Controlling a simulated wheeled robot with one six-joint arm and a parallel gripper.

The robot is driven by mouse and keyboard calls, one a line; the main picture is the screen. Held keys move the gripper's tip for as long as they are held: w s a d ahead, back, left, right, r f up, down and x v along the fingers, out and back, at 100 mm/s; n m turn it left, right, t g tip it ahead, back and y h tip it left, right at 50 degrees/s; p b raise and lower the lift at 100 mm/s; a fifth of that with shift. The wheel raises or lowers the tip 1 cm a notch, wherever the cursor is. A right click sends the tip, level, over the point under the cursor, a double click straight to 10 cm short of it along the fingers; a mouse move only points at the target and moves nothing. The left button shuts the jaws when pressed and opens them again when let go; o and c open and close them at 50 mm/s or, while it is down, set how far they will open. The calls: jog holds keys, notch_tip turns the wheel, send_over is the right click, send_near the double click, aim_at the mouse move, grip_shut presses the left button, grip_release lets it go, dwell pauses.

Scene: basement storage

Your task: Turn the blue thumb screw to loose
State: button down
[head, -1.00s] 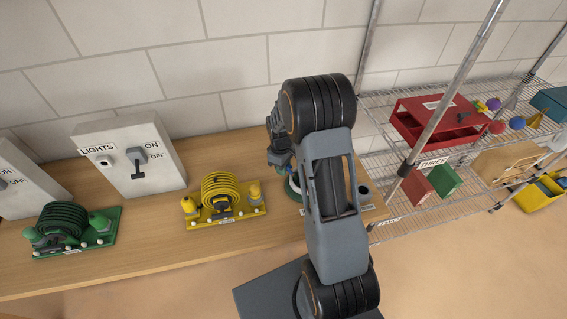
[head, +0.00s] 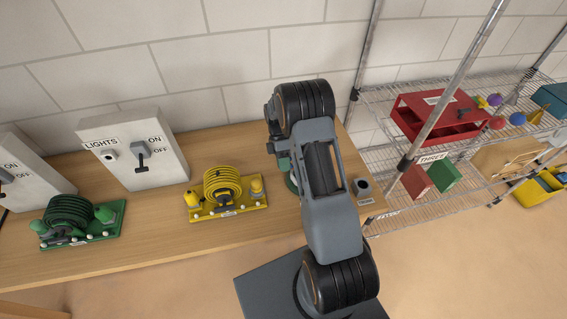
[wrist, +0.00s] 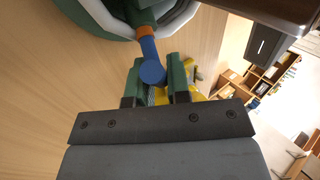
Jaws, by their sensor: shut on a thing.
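The blue thumb screw (wrist: 152,70) shows in the wrist view as a blue rod with a round end, with an orange ring (wrist: 146,33) at its far end. Beyond it is a dark green body with a pale grey rim. My gripper (wrist: 156,76) has its two green fingers on either side of the blue round end and is shut on it. In the head view my arm hides the screw; only part of a green round base (head: 291,184) shows beside the arm.
A yellow coiled hose unit (head: 222,186) and a green one (head: 70,215) stand on the wooden bench, left of my arm. A light switch box (head: 142,155) stands behind them. A wire shelf with a red bin (head: 425,105) is at the right.

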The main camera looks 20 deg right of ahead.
jog(key=n+g, duration=0.1)
jog(key=n, duration=0.1)
jog(key=n+g+h, duration=0.1)
jog(key=n, duration=0.1)
jog(key=shift+s+r+g, duration=0.15)
jog(key=shift+s+g, duration=0.1)
jog(key=shift+g, duration=0.05)
jog(key=shift+s+d+r+n+g+h, duration=0.1)
jog(key=shift+n+g+h, duration=0.35)
jog(key=shift+n, duration=0.55)
jog(key=shift+s+d+r+n+g+h, duration=0.1)
jog(key=shift+n+g+h, duration=0.35)
jog(key=shift+n, duration=0.85)
jog(key=c, duration=1.1)
grip_release()
